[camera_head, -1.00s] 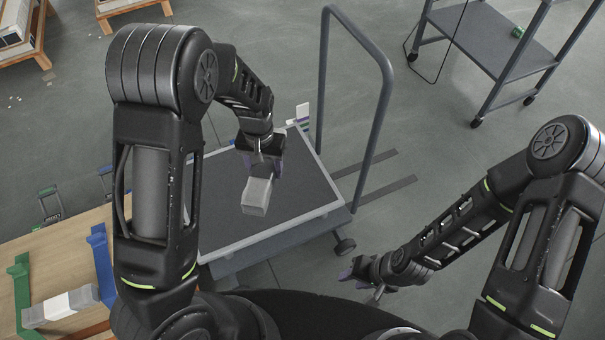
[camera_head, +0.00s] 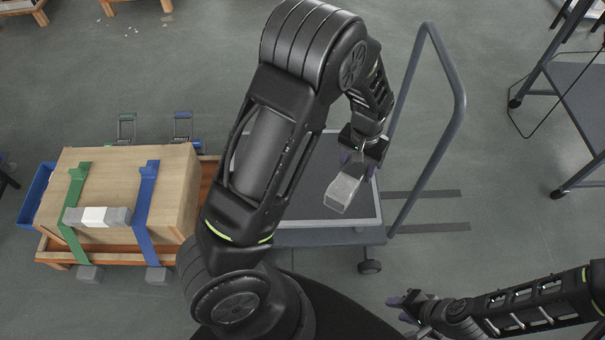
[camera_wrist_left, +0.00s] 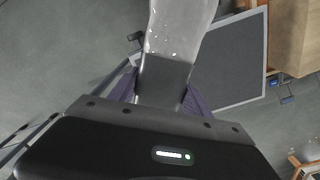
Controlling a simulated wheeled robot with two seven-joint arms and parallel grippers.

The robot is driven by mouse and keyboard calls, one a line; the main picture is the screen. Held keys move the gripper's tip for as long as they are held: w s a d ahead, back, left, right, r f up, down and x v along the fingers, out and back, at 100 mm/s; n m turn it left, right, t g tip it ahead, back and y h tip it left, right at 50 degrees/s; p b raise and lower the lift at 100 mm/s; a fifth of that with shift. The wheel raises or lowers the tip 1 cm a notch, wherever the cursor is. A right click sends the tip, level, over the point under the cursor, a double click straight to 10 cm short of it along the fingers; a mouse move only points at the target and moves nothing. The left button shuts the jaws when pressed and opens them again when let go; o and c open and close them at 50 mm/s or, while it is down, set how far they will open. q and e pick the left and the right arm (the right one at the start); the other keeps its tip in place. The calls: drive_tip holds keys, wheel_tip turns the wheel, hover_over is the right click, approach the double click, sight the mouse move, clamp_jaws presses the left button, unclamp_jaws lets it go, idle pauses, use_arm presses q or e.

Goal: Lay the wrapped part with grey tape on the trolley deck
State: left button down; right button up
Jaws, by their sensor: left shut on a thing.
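My left gripper (camera_head: 360,162) is shut on the wrapped part (camera_head: 343,192), a grey block with a pale, shiny wrap. In the left wrist view the part (camera_wrist_left: 178,35) sticks out from between the fingers, with a dark grey band near them. In the head view it hangs tilted in front of the right part of the trolley deck (camera_head: 312,160), a dark mat with a pale rim. It appears to be above the deck; the gap cannot be judged. My left arm hides the deck's left part. My right gripper (camera_head: 403,309) is open and empty near the lower right.
The trolley's tall handle (camera_head: 458,100) rises at the deck's right end. A shelf cart (camera_head: 585,100) stands far right.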

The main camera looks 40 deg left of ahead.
use_arm(q)
drive_tip(key=w+a+f+n+b, duration=0.3)
drive_tip(key=a+f+n+b, duration=1.6)
drive_tip(key=n+b, duration=0.3)
drive_tip(key=f+n, duration=0.1)
drive_tip(key=n, duration=0.2)
drive_tip(key=shift+a+b, duration=0.35)
drive_tip(key=shift+b, duration=0.05)
drive_tip(key=shift+s+f, duration=0.1)
drive_tip(key=shift+f, duration=0.05)
drive_tip(key=b, duration=0.2)
hover_over(302, 187)
drive_tip(key=shift+f, duration=2.4)
drive_tip(key=shift+f+b, duration=0.65)
drive_tip(key=shift+f, duration=1.85)
drive_tip(key=shift+f, duration=0.15)
